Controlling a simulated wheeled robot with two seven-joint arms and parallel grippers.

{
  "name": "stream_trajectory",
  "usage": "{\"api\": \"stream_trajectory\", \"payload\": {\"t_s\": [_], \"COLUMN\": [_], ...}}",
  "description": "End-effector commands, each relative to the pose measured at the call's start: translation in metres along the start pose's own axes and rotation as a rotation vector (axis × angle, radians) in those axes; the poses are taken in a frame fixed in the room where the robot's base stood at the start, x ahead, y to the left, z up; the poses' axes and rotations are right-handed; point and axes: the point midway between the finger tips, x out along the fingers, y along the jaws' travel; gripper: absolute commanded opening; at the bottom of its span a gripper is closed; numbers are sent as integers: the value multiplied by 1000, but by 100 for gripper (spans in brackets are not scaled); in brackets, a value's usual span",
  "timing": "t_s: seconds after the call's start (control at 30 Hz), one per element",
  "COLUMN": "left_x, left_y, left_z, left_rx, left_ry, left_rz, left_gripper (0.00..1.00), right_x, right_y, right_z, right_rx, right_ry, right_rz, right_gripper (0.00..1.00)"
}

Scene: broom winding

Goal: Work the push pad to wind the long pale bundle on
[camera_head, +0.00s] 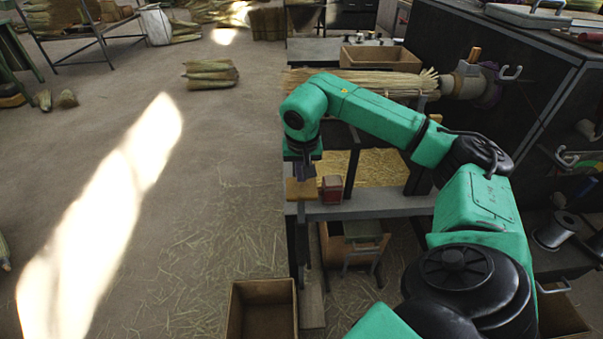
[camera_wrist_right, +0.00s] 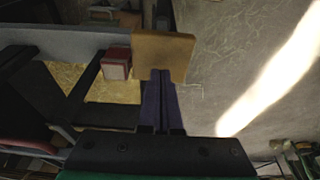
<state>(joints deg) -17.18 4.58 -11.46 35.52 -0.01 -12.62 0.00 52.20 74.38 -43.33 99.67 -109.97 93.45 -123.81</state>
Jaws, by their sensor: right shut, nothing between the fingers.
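The push pad (camera_head: 301,190), a tan-orange block, stands at the left front corner of the bench frame. It also shows in the wrist view (camera_wrist_right: 164,55), straight beyond my fingertips. My right gripper (camera_head: 304,174) points down just above the pad, its fingers together and empty. In the wrist view its fingertips (camera_wrist_right: 158,76) overlap the pad's near edge; I cannot tell whether they touch it. The long pale bundle (camera_head: 300,80) lies level behind my right arm, its right end at the spindle (camera_head: 462,82) on the dark machine. My arm hides part of it. My left gripper is out of view.
A small red box (camera_head: 332,186) sits on the bench rail (camera_head: 385,206) just right of the pad. Straw fills a tray (camera_head: 375,165) behind it. An open cardboard box (camera_head: 262,310) stands on the floor below. The floor at left is mostly clear.

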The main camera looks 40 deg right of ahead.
Motion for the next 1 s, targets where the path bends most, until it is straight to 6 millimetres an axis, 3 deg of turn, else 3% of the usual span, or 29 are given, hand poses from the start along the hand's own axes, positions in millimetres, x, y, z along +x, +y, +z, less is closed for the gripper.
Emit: {"api": "stream_trajectory", "payload": {"t_s": [0.2,0.43,0.57,1.0], "left_x": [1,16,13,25], "left_y": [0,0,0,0], "left_z": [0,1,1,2], "left_rx": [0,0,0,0], "left_ry": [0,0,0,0], "left_rz": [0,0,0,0], "left_gripper": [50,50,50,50], "right_x": [1,21,18,36], "right_y": [0,0,0,0], "right_z": [0,6,5,10], "right_rx": [0,0,0,0], "right_ry": [1,-1,-1,-2], "right_rz": [0,1,1,1], "right_gripper": [0,0,0,0]}}
